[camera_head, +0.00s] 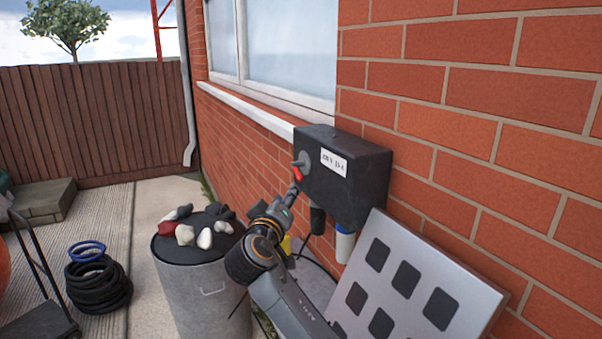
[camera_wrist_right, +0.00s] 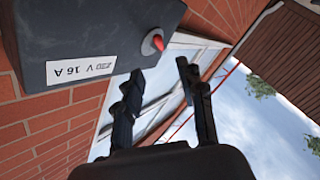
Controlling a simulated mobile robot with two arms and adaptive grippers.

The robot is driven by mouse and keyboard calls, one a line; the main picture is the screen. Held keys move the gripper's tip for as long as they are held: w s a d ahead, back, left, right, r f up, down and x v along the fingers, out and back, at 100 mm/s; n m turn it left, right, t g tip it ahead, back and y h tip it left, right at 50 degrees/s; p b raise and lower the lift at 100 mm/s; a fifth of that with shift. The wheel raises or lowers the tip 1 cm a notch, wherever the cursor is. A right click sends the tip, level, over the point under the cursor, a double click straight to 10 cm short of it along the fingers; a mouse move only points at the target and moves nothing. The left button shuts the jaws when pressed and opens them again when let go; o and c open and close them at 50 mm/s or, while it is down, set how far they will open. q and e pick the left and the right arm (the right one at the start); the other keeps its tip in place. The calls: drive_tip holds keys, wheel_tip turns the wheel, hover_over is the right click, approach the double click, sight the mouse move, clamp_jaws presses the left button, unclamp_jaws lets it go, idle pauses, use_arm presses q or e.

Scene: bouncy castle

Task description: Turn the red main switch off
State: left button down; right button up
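The red main switch (camera_head: 298,173) is a small red lever on a round grey mount on the left face of a dark grey electrical box (camera_head: 368,180). The box hangs on the brick wall and has a white label reading 230 V 16 A. In the right wrist view, the switch (camera_wrist_right: 156,42) shows just beyond my fingertips, roughly between their lines. My right gripper (camera_head: 292,192) is just below the switch in the head view. In the wrist view, its two fingers (camera_wrist_right: 158,74) are spread and empty. Contact with the switch cannot be told. My left gripper is out of view.
A grey bin (camera_head: 205,290) with several stones and bean-bag-like lumps on top stands left of my right arm. A silver panel (camera_head: 425,280) with black squares leans on the wall below the box. Plugs and cables hang under the box. Coiled black hose (camera_head: 98,287) lies left.

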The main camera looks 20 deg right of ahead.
sight(297, 176)
drive_tip(key=p+x, duration=0.3)
drive_tip(key=x, duration=0.7)
drive_tip(key=shift+r, duration=0.2)
drive_tip(key=shift+p+x, duration=0.4)
drive_tip(key=shift+x, duration=0.45)
drive_tip(key=shift+f, duration=0.15)
